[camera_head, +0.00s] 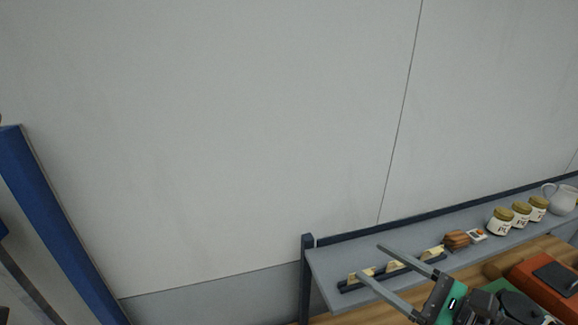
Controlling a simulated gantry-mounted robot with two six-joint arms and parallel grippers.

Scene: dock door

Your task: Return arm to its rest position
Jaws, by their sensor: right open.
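My right gripper (368,263) shows at the lower right of the head view. Its two long grey fingers are spread wide apart and point up and left, with nothing between them that they hold. It hangs in front of the grey shelf (336,262), and the fingers overlap the shelf in the picture. I cannot tell how far they are from it. My left gripper is not in view.
On the shelf are a dark rack with pale pieces (393,267), a brown stack (456,239), several gold-lidded jars (500,222) and a white jug (562,198). A red-orange case (527,283) lies on the wooden surface. A blue post (50,215) stands left.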

